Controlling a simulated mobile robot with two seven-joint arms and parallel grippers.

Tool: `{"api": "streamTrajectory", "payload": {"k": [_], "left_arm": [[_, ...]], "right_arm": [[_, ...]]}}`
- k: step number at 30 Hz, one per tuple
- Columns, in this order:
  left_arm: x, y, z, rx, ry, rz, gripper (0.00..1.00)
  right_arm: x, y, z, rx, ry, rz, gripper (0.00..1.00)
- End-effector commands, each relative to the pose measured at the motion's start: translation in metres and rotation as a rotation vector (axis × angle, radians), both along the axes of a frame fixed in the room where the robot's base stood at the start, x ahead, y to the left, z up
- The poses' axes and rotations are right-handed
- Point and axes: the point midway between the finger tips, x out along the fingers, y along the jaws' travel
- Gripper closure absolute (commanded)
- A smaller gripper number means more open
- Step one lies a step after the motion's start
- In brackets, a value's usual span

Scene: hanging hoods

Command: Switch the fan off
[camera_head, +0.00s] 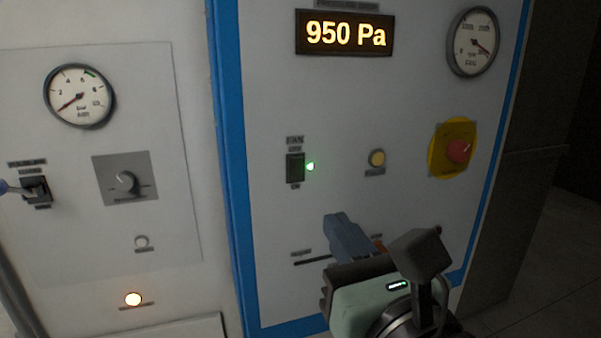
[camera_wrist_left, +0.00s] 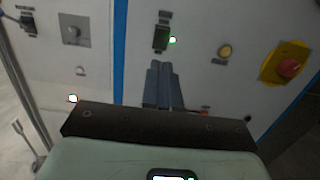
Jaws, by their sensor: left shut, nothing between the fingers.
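The fan switch (camera_head: 295,167) is a dark rocker on the pale panel, with a FAN label and OFF above it and ON below it. A small green lamp (camera_head: 310,166) glows at its right side. The switch also shows in the left wrist view (camera_wrist_left: 161,38), just beyond my fingertips. My left gripper (camera_head: 340,222) is shut and empty, its blue-grey fingers pointing up at the panel below the switch. In the head view a clear gap separates the fingertips from the switch. In the left wrist view the fingertips (camera_wrist_left: 159,66) sit just under it. My right gripper is not in view.
A display (camera_head: 344,35) reads 950 Pa. A yellow button (camera_head: 376,158) and a red emergency button (camera_head: 459,150) are right of the switch. A slider slot (camera_head: 313,260) lies beside my gripper. The left panel has a knob (camera_head: 124,183) and another switch (camera_head: 36,190).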

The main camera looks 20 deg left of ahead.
Motion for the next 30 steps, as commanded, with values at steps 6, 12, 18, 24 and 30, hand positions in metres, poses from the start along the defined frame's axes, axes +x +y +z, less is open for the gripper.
{"api": "streamTrajectory", "payload": {"k": [6, 12, 18, 24, 30], "left_arm": [[0.023, 0.017, 0.006, 0.002, 0.0, 0.005, 1.0], [0.059, 0.041, 0.012, 0.002, 0.0, 0.006, 1.0], [0.091, 0.062, 0.017, 0.003, -0.002, 0.004, 1.0], [0.11, 0.074, 0.018, 0.003, -0.001, 0.001, 1.0], [0.114, 0.077, 0.017, 0.003, 0.0, 0.001, 1.0]], "right_arm": [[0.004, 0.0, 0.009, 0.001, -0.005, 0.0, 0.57], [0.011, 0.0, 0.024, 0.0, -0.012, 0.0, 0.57], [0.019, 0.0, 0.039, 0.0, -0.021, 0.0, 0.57], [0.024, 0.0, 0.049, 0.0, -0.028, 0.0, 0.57], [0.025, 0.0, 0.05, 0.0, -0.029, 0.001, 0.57]]}}
